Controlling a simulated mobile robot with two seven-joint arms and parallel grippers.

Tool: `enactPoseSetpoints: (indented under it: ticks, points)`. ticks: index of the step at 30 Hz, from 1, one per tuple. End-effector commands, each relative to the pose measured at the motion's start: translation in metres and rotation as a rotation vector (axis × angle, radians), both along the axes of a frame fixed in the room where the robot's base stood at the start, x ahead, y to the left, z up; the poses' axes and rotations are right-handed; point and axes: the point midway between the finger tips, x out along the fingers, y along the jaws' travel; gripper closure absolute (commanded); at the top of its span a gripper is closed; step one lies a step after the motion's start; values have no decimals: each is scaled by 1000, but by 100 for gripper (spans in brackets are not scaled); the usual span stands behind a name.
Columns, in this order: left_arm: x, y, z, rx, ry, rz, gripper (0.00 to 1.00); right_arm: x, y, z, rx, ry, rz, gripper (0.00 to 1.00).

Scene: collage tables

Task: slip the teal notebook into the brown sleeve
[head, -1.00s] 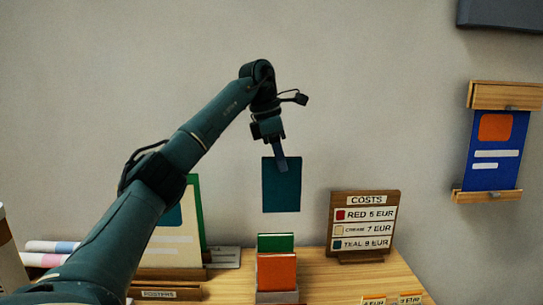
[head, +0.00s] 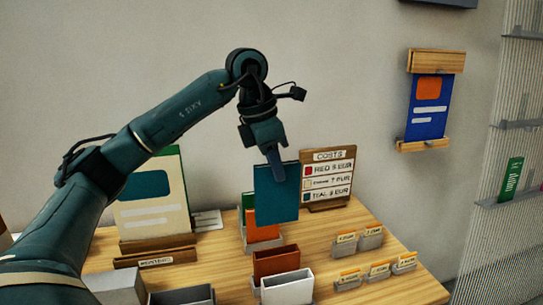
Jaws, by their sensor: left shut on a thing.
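The teal notebook (head: 277,197) is a thin upright rectangle. My left gripper (head: 274,165) is shut on its top edge and holds it, slightly tilted, above the table. In the picture it overlaps part of the costs sign and of the green and orange notebooks behind it. The brown sleeve (head: 276,262) is an open-topped box on the table, lower in the picture than the notebook and apart from it. My right gripper is not in view.
A white sleeve (head: 288,289) stands in front of the brown one, and a grey box (head: 181,296) is to the left. The costs sign (head: 328,177) stands behind. Small card holders (head: 376,272) are on the right. An orange notebook (head: 263,226) stands in a holder.

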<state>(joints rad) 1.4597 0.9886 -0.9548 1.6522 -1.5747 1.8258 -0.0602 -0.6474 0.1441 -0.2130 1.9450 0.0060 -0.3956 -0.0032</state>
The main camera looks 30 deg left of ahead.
Motion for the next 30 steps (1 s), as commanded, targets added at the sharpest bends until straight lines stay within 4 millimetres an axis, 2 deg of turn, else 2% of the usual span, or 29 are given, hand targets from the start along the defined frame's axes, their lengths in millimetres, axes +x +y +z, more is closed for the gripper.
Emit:
enactPoseSetpoints:
  ticks: [9,21,30]
  points:
    - [0,1,-25,1,2,0,100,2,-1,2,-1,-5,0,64]
    - [0,1,-64,0,-1,0,100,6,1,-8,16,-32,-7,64]
    - [0,1,-76,1,-1,0,100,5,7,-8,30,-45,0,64]
